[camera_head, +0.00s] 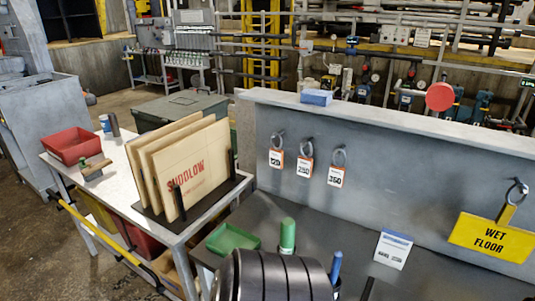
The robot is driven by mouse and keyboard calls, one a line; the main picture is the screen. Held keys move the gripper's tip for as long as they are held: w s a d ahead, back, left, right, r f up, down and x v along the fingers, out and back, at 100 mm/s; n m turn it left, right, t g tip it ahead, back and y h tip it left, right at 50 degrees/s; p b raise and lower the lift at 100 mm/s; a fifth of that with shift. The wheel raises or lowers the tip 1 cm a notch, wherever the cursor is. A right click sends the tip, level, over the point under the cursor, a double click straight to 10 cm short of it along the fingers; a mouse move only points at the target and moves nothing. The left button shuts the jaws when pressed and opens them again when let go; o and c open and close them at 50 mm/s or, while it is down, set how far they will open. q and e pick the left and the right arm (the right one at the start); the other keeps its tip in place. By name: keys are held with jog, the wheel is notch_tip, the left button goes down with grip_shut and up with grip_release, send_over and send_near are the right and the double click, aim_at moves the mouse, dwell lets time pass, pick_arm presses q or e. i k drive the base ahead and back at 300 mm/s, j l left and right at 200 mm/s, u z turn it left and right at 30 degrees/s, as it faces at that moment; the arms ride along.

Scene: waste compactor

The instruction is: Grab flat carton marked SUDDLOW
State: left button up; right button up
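The flat carton marked SUDDLOW (190,168) is a tan board with red lettering. It stands on edge, leaning slightly, in a black rack (218,208) on the white-topped table at left. It is the front one of several similar flat cartons, and the others (152,152) behind it are mostly hidden by it. Neither of my grippers shows in the head view.
A red tray (74,146) and a wood-handled tool (95,169) share the table (118,190). A grey panel (390,165) with hanging tags and a yellow WET FLOOR sign (492,237) stands at right. Dark round discs (275,278) and a green tray (232,239) are in front.

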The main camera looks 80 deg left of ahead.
aim_at(198, 163)
jog(key=u, duration=3.3)
jog(key=i+j+z, duration=0.15)
jog(key=z, duration=0.3)
jog(key=j+z, duration=0.25)
jog(key=z, duration=0.25)
jog(key=i, duration=0.05)
